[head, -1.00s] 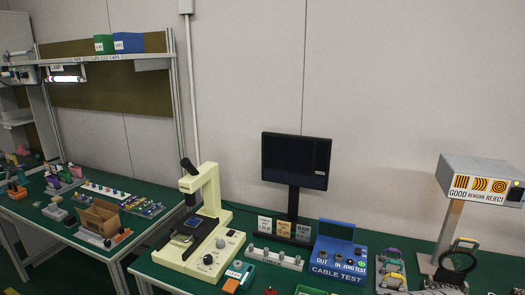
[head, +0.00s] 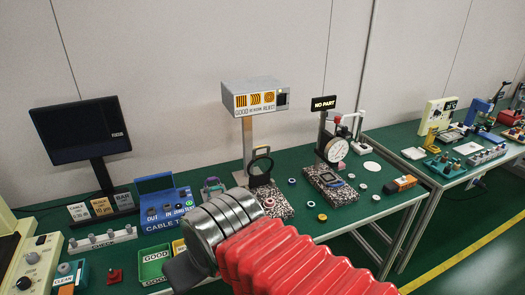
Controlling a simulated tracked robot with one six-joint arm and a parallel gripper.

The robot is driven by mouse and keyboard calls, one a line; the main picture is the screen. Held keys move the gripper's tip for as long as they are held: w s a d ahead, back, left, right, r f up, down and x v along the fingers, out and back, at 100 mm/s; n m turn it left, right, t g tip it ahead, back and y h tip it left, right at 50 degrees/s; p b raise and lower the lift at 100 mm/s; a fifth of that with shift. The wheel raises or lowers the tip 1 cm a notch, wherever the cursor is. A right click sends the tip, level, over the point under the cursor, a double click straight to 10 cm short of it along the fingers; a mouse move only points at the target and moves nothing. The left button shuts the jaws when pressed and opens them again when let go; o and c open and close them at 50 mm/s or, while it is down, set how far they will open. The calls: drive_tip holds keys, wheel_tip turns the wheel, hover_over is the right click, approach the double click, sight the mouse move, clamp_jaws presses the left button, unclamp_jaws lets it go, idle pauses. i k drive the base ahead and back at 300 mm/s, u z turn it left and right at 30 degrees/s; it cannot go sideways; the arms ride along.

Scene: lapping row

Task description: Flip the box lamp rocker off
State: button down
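My arm, in red bellows and silver rings, reaches in from the lower right. A dark part of my gripper (head: 184,272) shows below the rings, low and in front of the lamp box and well apart from it. Its fingertips cannot be made out.
A black monitor (head: 82,130) and a blue cable test box (head: 163,205) stand to the left. A dial gauge (head: 335,150) and NO PART sign (head: 324,103) stand to the right. Small rings lie on the green bench.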

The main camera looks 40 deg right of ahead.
sight(281, 97)
drive_tip(key=z, duration=0.9)
drive_tip(key=k, duration=0.55)
drive_tip(key=z, duration=0.25)
drive_tip(key=i, duration=0.5)
drive_tip(key=u, duration=0.05)
